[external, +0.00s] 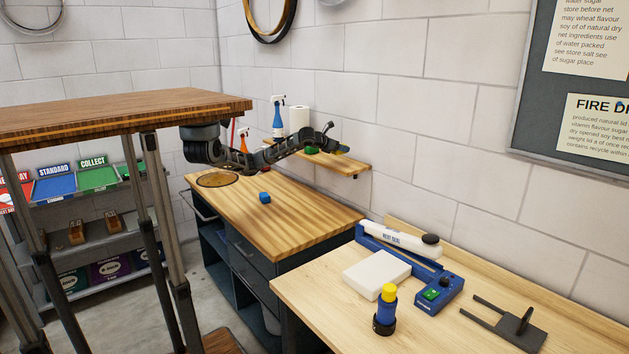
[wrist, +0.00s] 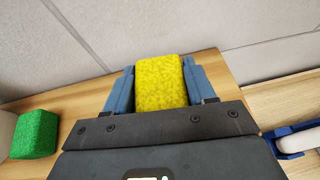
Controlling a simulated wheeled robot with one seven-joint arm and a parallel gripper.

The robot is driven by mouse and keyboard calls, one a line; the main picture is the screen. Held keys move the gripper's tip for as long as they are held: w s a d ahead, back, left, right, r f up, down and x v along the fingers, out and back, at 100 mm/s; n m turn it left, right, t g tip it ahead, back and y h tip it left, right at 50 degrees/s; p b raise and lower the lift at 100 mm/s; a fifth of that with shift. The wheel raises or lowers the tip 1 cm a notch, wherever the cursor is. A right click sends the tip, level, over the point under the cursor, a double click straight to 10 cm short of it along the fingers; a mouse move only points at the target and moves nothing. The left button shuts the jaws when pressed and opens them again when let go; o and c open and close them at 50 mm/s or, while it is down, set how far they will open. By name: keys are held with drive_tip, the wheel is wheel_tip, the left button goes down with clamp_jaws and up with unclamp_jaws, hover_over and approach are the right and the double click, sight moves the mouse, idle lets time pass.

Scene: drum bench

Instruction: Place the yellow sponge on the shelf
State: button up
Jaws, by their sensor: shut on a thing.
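The yellow sponge (wrist: 161,82) is between the two blue-grey fingers of my gripper (wrist: 160,85) in the wrist view. My gripper is shut on it. In the external view my gripper (external: 343,149) is over the right end of the wooden wall shelf (external: 352,164), with a small bit of yellow showing there. The shelf (wrist: 82,106) also shows beneath the sponge in the wrist view. I cannot tell whether the sponge touches the shelf.
A green sponge (wrist: 36,134) lies on the shelf to the left. A white roll (external: 299,119) and a blue spray bottle (external: 277,118) stand further along. Below are a bench with a blue block (external: 265,197) and a table with a heat sealer (external: 400,240).

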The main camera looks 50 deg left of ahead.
sight(340, 162)
drive_tip(key=shift+w+a+f, duration=0.4)
drive_tip(key=shift+a+f, duration=0.05)
drive_tip(key=shift+a, duration=0.1)
drive_tip(key=shift+f, duration=0.2)
drive_tip(key=shift+f+p, duration=0.45)
drive_tip(key=shift+f, duration=1.35)
drive_tip(key=shift+f, duration=0.2)
drive_tip(key=o, duration=1)
